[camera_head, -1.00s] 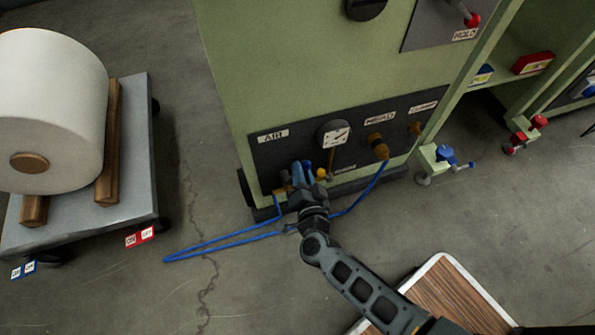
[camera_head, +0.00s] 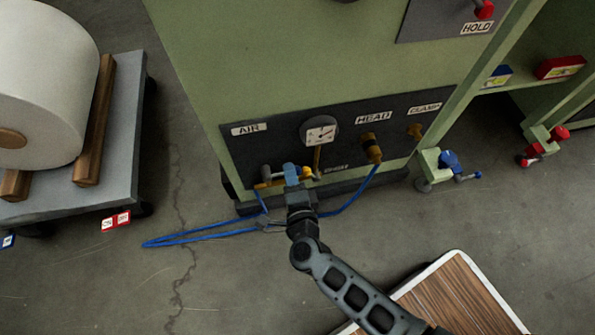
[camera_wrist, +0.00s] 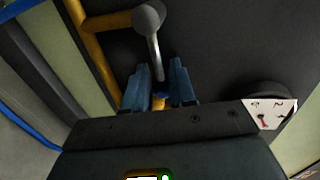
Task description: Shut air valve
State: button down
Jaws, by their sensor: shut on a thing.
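The air valve is on the dark panel (camera_head: 240,155) under the AIR label (camera_head: 249,129), low on the green machine. Its brass body (camera_head: 268,178) shows left of my gripper (camera_head: 292,172). A small yellow part (camera_head: 308,173) shows just right of the blue fingers. In the wrist view my gripper (camera_wrist: 160,92) has a finger on each side of a small yellow piece (camera_wrist: 160,103), likely the valve's handle, and is shut on it. A grey round-ended stem (camera_wrist: 150,20) stands just beyond the fingers. My gripper hides most of the handle, so its angle is unclear.
A pressure gauge (camera_head: 320,132) sits above right of the valve. A brass HEAD fitting (camera_head: 371,148) carries a blue hose (camera_head: 357,199), which also loops on the floor. A cart with a white roll (camera_head: 40,75) stands left. A wood-topped board (camera_head: 450,300) lies lower right.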

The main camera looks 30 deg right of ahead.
jog(key=shift+s+d+f, duration=0.1)
jog(key=shift+d+f, duration=0.05)
jog(key=shift+f, duration=0.1)
dwell(0.3)
jog(key=c, duration=1)
grip_release()
jog(key=shift+o, duration=0.2)
jog(key=shift+r, duration=0.1)
jog(key=p+v, duration=0.2)
jog(key=v, duration=0.5)
jog(key=shift+s+a, duration=0.2)
jog(key=shift+s, duration=0.15)
